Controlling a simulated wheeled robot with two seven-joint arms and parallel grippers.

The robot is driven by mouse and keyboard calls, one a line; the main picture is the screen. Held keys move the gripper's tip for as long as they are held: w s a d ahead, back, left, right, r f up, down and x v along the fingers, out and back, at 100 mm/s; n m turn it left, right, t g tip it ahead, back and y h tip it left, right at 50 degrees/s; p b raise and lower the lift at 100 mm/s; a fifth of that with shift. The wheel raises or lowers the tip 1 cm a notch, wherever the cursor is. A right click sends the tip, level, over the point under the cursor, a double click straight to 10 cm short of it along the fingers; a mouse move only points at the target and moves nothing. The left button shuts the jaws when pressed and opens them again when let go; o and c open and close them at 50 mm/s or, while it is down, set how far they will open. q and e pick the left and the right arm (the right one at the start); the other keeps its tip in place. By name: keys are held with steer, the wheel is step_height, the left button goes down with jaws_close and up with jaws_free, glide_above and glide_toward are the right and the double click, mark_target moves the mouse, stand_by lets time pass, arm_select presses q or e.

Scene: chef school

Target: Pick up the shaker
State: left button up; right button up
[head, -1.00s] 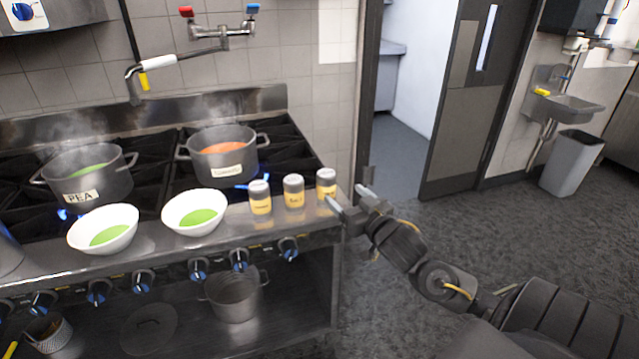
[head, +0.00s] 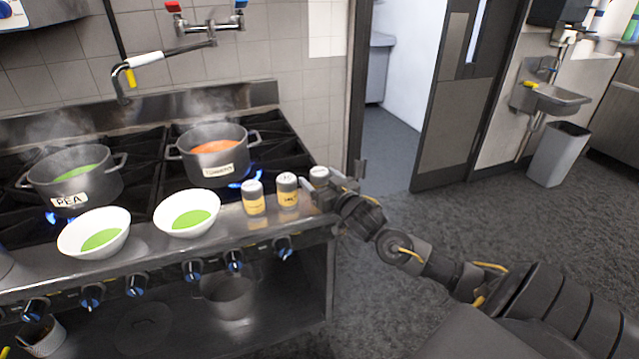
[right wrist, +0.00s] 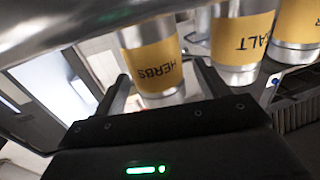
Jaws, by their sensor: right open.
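Three shakers with yellow labels stand in a row on the stove's front ledge. The rightmost shaker (head: 319,174) is partly hidden by my right gripper (head: 322,191). In the right wrist view this shaker (right wrist: 153,62) reads HERBS, upside down, and lies between the two open fingers of the gripper (right wrist: 164,88), with nothing clamped. The middle shaker (head: 287,190) reads SALT in the right wrist view (right wrist: 240,42). The left shaker (head: 253,199) also shows in part in the right wrist view (right wrist: 298,30). My left gripper is not in view.
Two white bowls of green soup (head: 100,247) (head: 187,226) stand left of the shakers. Steaming pots (head: 75,190) (head: 213,168) sit on the burners behind, with blue flames showing. The ledge ends just right of the shakers; open floor (head: 440,225) lies beyond.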

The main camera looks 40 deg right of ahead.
steer(key=shift+w+d, duration=0.15)
steer(key=shift+w, duration=1.1)
steer(key=shift+s, duration=0.1)
steer(key=c, duration=1.1)
steer(key=shift+c, duration=0.4)
steer(key=shift+r, duration=0.15)
